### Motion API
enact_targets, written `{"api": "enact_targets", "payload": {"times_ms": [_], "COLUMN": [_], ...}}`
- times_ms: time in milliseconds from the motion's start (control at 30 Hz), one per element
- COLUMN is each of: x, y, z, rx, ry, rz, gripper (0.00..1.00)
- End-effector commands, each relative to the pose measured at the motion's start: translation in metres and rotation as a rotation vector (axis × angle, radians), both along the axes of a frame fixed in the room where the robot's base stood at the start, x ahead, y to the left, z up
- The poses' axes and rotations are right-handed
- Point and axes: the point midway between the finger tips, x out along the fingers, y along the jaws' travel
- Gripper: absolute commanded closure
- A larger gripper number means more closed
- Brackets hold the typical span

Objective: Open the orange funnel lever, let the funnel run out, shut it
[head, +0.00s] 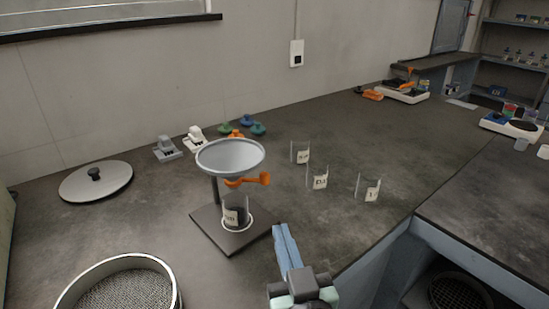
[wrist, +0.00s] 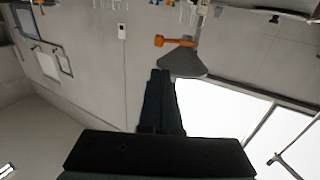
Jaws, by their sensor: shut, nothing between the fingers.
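The grey funnel (head: 230,155) stands on a dark stand with a square base (head: 213,234). Its orange lever (head: 250,180) sticks out to the right below the cone, roughly level. A clear labelled beaker (head: 236,211) stands on the base under the funnel; its contents are hard to tell. My gripper (head: 279,229) is shut and empty, in front and to the right of the stand, apart from the lever. In the wrist view the picture is upside down: my shut fingers (wrist: 160,75) appear close to the funnel (wrist: 187,62) and the orange lever (wrist: 171,41).
Several labelled clear beakers, one here (head: 317,177), stand right of the funnel. A round lid (head: 96,181) and a sieve (head: 165,268) are at left. Small weights (head: 167,149) and coloured knobs (head: 257,128) lie behind. Bench between my gripper and the beakers is clear.

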Motion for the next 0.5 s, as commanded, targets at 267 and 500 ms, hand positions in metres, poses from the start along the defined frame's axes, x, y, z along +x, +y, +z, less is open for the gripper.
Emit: {"api": "enact_targets", "payload": {"times_ms": [267, 500], "x": [-0.0045, -0.0046], "y": [-0.0014, -0.0015], "z": [-0.0006, -0.0018], "rx": [0.01, 0.01], "ry": [0.042, 0.042], "rz": [0.009, 0.009], "gripper": [1.0, 1.0]}}
